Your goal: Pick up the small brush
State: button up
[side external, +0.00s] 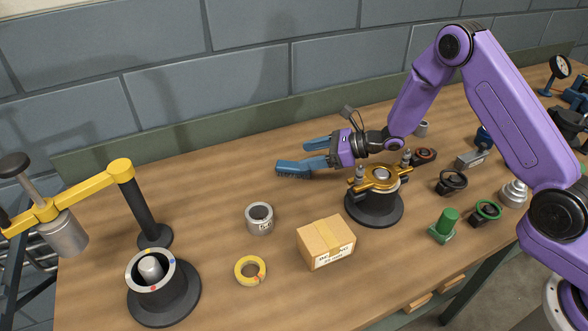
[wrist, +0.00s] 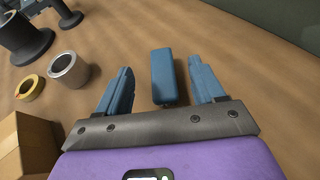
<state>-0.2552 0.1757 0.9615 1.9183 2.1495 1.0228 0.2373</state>
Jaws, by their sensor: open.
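The small brush is a blue block (wrist: 163,75) that lies between my two blue fingers in the wrist view, with a gap on either side. In the side view the brush (side external: 290,170) lies on the bench near the back wall, dark bristles showing along its lower edge. My gripper (side external: 305,156) is open and reaches left, low over the bench; in the wrist view its fingers (wrist: 159,65) straddle the brush. The near finger overlaps the brush in the side view, so where one ends is hard to tell.
A black stand with a yellow top (side external: 375,205) is close below my wrist. A cardboard box (side external: 326,243), a grey ring (side external: 259,219) and a yellow tape roll (side external: 250,270) stand in front. A yellow-armed press (side external: 150,210) is at left. Bench left of the brush is clear.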

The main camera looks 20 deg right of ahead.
aim_at(294, 165)
jog(key=shift+f, duration=1.15)
jog(key=shift+x, duration=2.55)
jog(key=shift+f, duration=0.15)
jog(key=c, duration=1.1)
